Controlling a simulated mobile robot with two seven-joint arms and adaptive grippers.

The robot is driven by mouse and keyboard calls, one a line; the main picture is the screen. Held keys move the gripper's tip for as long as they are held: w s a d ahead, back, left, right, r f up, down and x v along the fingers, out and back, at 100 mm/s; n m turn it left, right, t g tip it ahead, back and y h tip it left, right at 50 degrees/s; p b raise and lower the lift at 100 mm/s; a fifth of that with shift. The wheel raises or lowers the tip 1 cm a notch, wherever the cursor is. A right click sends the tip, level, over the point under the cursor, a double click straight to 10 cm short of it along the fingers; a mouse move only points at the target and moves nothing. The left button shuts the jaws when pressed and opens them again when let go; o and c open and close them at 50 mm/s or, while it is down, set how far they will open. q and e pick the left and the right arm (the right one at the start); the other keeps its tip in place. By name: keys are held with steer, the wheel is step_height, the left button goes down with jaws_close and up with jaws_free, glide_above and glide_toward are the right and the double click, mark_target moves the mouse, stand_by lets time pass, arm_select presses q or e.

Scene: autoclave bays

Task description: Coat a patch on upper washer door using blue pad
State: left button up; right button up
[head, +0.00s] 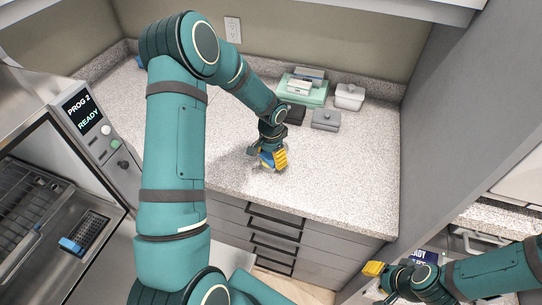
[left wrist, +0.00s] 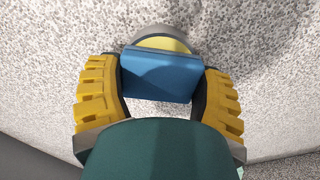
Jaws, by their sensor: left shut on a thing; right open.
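My left gripper (head: 272,159) is low over the speckled counter. In the left wrist view its yellow fingers (left wrist: 160,95) are shut on the blue pad (left wrist: 160,75). A round yellow thing with a grey rim (left wrist: 162,40) shows just beyond the pad; I cannot tell whether they touch. In the head view the gripper mostly hides the pad. My right gripper (head: 373,269) is open at the lower right, away from the counter, near a second machine. The washer (head: 98,125) at the left has a display reading PROG 2 READY. I cannot make out which surface is its upper door.
The counter (head: 340,180) is clear to the right of my left gripper. Behind stand a green tray (head: 316,98), a white lidded box (head: 349,97) and a grey lidded box (head: 326,120). Drawers (head: 275,238) lie below. A grey panel (head: 440,120) bounds the right.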

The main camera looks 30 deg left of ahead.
mark_target(271, 155)
arm_select(q)
steer(key=shift+r+p, duration=1.45)
steer(key=shift+r, duration=2.05)
arm_select(e)
step_height(271, 155, up, 3)
steer(key=shift+r, duration=0.1)
